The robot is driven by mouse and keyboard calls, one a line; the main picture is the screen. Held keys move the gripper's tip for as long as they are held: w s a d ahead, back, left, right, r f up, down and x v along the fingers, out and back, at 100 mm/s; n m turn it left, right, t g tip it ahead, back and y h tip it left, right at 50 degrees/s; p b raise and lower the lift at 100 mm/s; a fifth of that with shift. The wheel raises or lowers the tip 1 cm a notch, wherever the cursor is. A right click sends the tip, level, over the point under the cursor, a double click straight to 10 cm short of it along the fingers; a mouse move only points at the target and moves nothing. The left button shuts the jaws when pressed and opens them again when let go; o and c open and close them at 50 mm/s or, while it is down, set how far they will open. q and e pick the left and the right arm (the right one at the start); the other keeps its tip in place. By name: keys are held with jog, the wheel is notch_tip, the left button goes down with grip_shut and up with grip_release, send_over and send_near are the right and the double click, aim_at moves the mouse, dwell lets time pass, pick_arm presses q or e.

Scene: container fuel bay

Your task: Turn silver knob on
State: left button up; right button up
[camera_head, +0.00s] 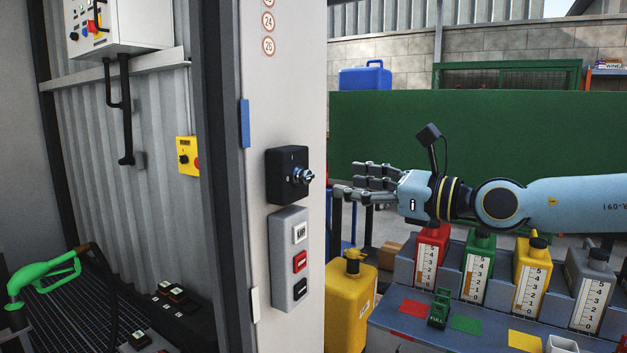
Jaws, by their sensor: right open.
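A silver knob (304,176) sticks out from a black box (285,178) on the pale door panel in the middle of the view. My right gripper (345,191) comes in from the right and points left at about the knob's height. Its fingers are apart and empty. The fingertips are a short way right of the knob in the picture; I cannot tell the exact depth between them. My left gripper is not in view.
A grey button box (291,260) sits below the knob. A yellow can (347,305) stands under my right gripper. Several coloured containers (479,262) stand on a bench below my right arm. A green nozzle (45,274) is at lower left.

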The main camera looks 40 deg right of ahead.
aim_at(309, 176)
jog(key=x, duration=0.9)
jog(key=shift+s, duration=0.1)
grip_shut()
